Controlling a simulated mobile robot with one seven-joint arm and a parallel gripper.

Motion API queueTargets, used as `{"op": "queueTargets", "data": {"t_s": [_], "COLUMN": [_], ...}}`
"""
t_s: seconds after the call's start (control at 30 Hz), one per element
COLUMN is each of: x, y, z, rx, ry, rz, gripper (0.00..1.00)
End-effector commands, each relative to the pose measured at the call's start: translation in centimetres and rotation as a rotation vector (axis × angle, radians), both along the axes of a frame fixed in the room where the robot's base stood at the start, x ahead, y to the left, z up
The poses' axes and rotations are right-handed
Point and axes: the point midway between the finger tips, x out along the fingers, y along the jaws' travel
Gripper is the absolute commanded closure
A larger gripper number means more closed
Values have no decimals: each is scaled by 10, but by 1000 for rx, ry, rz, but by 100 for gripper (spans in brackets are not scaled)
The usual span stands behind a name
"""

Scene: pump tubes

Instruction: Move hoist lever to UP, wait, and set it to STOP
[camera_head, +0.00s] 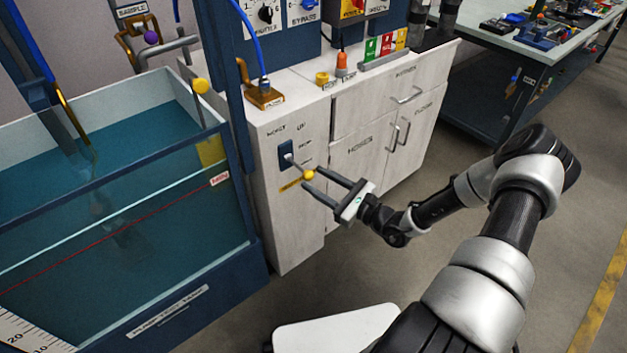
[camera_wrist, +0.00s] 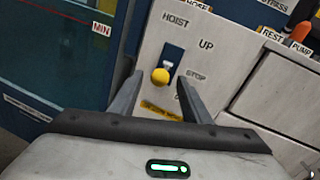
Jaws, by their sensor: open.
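The hoist lever is a thin rod with a yellow ball knob (camera_head: 309,175) standing out from a dark blue plate (camera_head: 286,150) on the white cabinet's end panel. In the wrist view the knob (camera_wrist: 160,76) lies between my fingertips, with gaps on both sides. UP (camera_wrist: 206,44) and STOP (camera_wrist: 196,76) labels are beside the plate; a lower label is partly hidden by my right finger. The knob appears near STOP height, but the exact setting is unclear. My gripper (camera_head: 312,179) is open around the knob.
A water tank (camera_head: 120,215) stands left of the panel. Cabinet doors and handles (camera_head: 398,130) are to the right. Another yellow ball on a rod (camera_head: 201,86) rises at the tank's edge. A yellow label sits below the lever.

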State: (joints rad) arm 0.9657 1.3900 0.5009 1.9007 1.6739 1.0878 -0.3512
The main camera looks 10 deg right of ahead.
Motion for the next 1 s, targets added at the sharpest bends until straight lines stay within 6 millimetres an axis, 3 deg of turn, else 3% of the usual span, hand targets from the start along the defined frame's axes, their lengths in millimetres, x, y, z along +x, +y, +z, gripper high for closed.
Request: {"op": "queueTargets", "data": {"t_s": [0.2, 0.5, 0.77, 1.0], "x": [15, 16, 16, 16], "y": [11, 13, 12, 12], "z": [0, 0, 0, 3], "rx": [-1, 0, 0, -4], "ry": [-1, 0, 0, 7], "rz": [0, -1, -1, -1], "gripper": [56, 56, 100, 100]}}
